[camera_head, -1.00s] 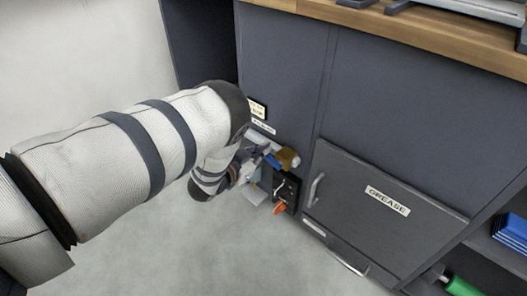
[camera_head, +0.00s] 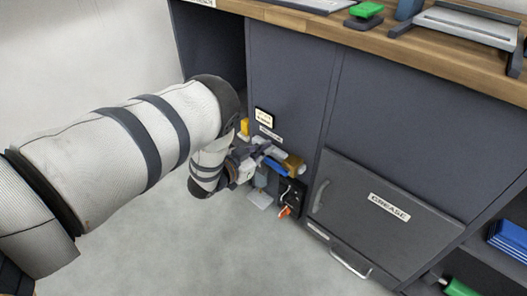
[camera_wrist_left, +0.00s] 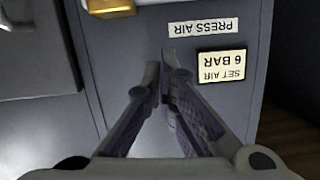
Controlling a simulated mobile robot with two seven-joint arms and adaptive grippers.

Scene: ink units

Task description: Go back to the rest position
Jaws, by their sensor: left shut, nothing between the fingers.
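My left gripper (camera_head: 262,150) is in front of the dark cabinet, by the air fittings. In the left wrist view its two fingers (camera_wrist_left: 163,68) are together with nothing between them. Behind the fingertips is the cabinet front (camera_wrist_left: 140,35) with a "PRESS AIR" label (camera_wrist_left: 199,27) and a "SET AIR 6 BAR" sign (camera_wrist_left: 221,65). My left arm reaches in from the left and is bent down at the wrist. My right gripper is in neither view.
A brass-coloured block (camera_head: 294,162), a blue part (camera_head: 275,166) and a dark unit with an orange tip (camera_head: 285,211) are close to the gripper. The "GREASE" door (camera_head: 370,220) is closed. A wooden worktop (camera_head: 400,50) runs above. Grey floor (camera_head: 190,255) is clear below.

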